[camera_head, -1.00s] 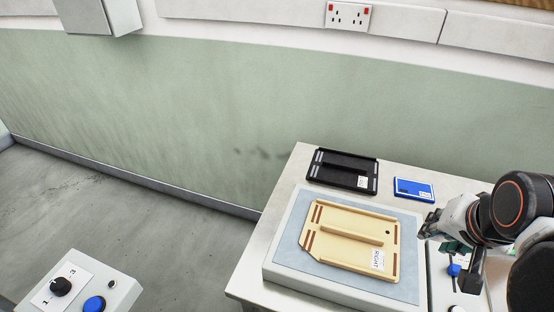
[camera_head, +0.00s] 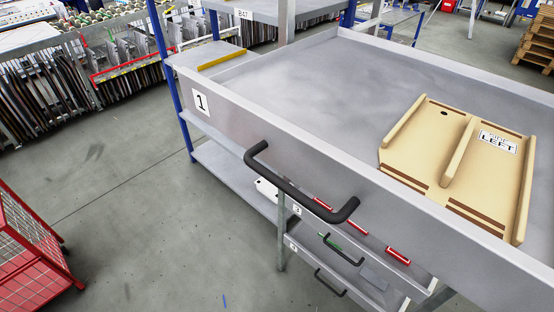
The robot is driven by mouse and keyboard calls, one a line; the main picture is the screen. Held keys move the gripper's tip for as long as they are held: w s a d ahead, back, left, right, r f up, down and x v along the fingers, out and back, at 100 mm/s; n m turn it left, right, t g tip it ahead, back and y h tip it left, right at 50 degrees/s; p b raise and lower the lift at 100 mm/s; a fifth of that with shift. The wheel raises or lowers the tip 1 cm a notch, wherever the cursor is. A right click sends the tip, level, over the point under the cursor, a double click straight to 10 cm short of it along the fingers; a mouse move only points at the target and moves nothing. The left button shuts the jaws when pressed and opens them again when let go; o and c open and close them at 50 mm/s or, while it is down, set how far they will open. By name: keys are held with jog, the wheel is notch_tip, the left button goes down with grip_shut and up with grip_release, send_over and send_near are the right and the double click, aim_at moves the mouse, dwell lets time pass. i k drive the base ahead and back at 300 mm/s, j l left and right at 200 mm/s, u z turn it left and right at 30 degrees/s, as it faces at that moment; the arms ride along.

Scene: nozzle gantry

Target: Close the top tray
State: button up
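The top tray (camera_head: 330,95) is a large grey metal drawer marked 1, pulled out from a rack and open at the top. Its black bar handle (camera_head: 290,187) is on the front face, toward the middle of the picture. A tan wooden plate (camera_head: 415,150) with raised strips and a label reading LEFT lies inside the tray at the right. My gripper is not in this view, so its state and its distance from the handle are hidden.
Lower trays with black handles (camera_head: 343,252) sit beneath, one marked 3. A blue rack post (camera_head: 163,70) stands at the left. A red wire cart (camera_head: 30,250) is at the lower left. Grey floor (camera_head: 150,210) between them is clear.

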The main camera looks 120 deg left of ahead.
aim_at(319, 109)
jog(key=u, duration=2.3)
